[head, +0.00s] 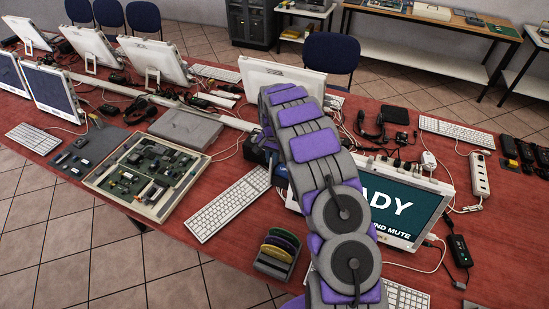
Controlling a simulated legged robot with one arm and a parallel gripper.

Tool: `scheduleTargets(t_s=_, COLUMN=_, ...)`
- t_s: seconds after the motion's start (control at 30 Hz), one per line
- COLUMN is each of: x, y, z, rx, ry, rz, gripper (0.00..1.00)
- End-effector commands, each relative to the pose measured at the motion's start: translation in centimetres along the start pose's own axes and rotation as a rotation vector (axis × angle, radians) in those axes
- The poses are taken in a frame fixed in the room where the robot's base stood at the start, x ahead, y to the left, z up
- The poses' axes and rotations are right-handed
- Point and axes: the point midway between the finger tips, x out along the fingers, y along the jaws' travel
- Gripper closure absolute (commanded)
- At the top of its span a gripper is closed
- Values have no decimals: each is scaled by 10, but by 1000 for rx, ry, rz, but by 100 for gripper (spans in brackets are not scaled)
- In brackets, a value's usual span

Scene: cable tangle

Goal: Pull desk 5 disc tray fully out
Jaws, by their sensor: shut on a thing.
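My purple and grey arm rises from the bottom edge through the middle of the head view and bends over at the top. Its far end drops behind its own links, so my gripper and whatever is between its jaws are hidden. I cannot make out a disc tray or a desk number. A dark box with blue parts (262,154) shows just left of my arm, partly covered by it. A small rack with coloured discs (278,252) stands at the front edge of the red table (185,252), left of my arm.
A monitor reading "ADY" (405,207) stands right of my arm, partly covered. A white keyboard (229,204) and an open tray of circuit boards (147,172) lie to the left. Loose cables, a headset (370,126) and a power strip (480,174) crowd the right side.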

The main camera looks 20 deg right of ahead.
Motion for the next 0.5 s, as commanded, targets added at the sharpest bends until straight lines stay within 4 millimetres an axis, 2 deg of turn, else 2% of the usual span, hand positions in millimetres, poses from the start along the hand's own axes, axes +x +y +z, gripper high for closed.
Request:
scheduleTargets(t_s=0.3, x=-2, y=-36, z=-1, rx=-2, ry=4, rz=-3, gripper=100)
scheduleTargets(t_s=0.5, x=-1, y=-49, z=-1, rx=0, ry=3, rz=-2, gripper=100)
